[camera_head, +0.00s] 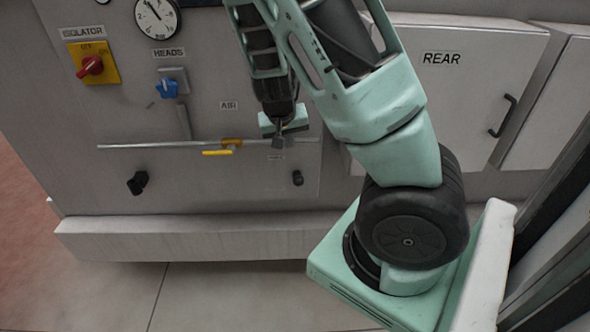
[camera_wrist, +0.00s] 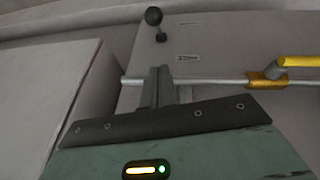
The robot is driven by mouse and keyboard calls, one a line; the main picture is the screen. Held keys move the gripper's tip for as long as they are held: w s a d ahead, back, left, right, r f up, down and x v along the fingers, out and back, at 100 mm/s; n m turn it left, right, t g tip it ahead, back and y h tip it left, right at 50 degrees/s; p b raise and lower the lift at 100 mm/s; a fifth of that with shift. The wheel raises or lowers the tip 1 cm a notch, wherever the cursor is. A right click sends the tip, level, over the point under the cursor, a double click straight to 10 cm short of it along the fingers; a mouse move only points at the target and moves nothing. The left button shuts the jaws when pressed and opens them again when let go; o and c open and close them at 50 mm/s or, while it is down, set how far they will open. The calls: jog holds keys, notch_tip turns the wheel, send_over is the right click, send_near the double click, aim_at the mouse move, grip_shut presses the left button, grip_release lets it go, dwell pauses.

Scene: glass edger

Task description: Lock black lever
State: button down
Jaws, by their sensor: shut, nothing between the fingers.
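A small black lever (camera_head: 297,178) with a round knob sits on the grey panel's lower right part in the head view. It also shows at the top of the wrist view (camera_wrist: 153,16), its stem standing out from the panel. Another black lever or knob (camera_head: 138,183) is at the panel's lower left. My gripper (camera_head: 279,143) is shut and empty at the height of the horizontal pipe, up and left of the right-hand black lever. In the wrist view my fingertips (camera_wrist: 160,74) are together, apart from the lever. Which black lever is meant is not shown.
A thin metal pipe (camera_head: 150,146) with a yellow valve handle (camera_head: 217,152) runs across the panel beside my gripper. A red isolator switch (camera_head: 91,65), a blue switch (camera_head: 167,88) and a gauge (camera_head: 157,17) are at upper left. White cabinet doors (camera_head: 455,85) stand to the right.

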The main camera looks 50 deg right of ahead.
jog(key=b, duration=0.1)
send_over(295, 177)
jog(key=w+d, duration=0.1)
jog(key=w, duration=0.1)
notch_tip(295, 177, down, 7)
jog(key=f, duration=0.1)
jog(key=s+f, duration=0.1)
jog(key=shift+s+a+f, duration=0.3)
jog(key=shift+a+f, duration=0.05)
jog(key=shift+f, duration=0.05)
jog(key=shift+s+a+f, duration=0.1)
jog(key=shift+s+f, duration=0.05)
jog(key=shift+f, duration=0.25)
